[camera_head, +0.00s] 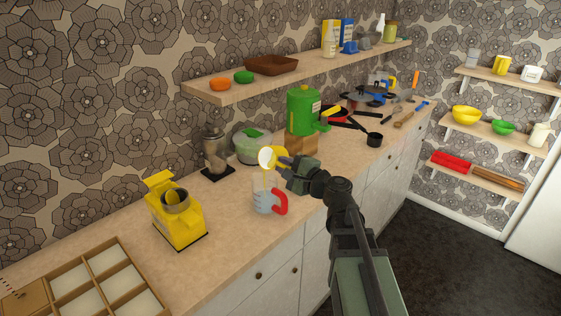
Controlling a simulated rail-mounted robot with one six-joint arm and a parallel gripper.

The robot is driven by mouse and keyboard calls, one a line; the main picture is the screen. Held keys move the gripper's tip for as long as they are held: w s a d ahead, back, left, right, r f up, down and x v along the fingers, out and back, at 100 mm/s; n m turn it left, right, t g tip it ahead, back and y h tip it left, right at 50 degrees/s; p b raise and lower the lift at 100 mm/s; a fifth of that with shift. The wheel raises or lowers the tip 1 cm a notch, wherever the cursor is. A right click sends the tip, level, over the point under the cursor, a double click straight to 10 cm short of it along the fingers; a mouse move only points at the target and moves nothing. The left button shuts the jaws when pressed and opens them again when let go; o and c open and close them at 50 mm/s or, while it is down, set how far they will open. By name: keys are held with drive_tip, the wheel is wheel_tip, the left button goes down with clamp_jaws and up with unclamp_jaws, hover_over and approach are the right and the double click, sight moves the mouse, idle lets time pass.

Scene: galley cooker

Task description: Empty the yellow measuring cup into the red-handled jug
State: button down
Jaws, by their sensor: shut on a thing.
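My gripper (286,164) is shut on the yellow measuring cup (267,158) and holds it above the counter. The cup is tilted, its pale mouth facing the left and the camera. The clear jug (262,200) with the red handle (281,204) stands upright on the counter below the cup. A thin yellow streak (266,181) runs from under the cup down to the jug. The jug holds something greyish low down; its level is too small to read.
A yellow machine (177,214) stands left of the jug, a divided wooden tray (88,282) at front left. Behind are a dark grinder-like device (216,150), a glass bowl (252,146) and a green canister (303,110) on a wooden block. Pans and tools crowd the far counter.

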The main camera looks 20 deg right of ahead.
idle(0.4)
drive_tip(key=shift+a+f+n, duration=0.1)
drive_tip(key=shift+n, duration=0.3)
drive_tip(key=shift+f, duration=0.1)
drive_tip(key=shift+s+n, duration=0.1)
drive_tip(key=shift+n, duration=0.3)
drive_tip(key=shift+a+f, duration=0.1)
drive_tip(key=shift+n+b, duration=0.35)
drive_tip(key=shift+n, duration=0.05)
drive_tip(key=shift+f, duration=0.1)
drive_tip(key=shift+s+a+f+n, duration=0.1)
drive_tip(key=shift+a+n, duration=0.05)
drive_tip(key=shift+n, duration=0.25)
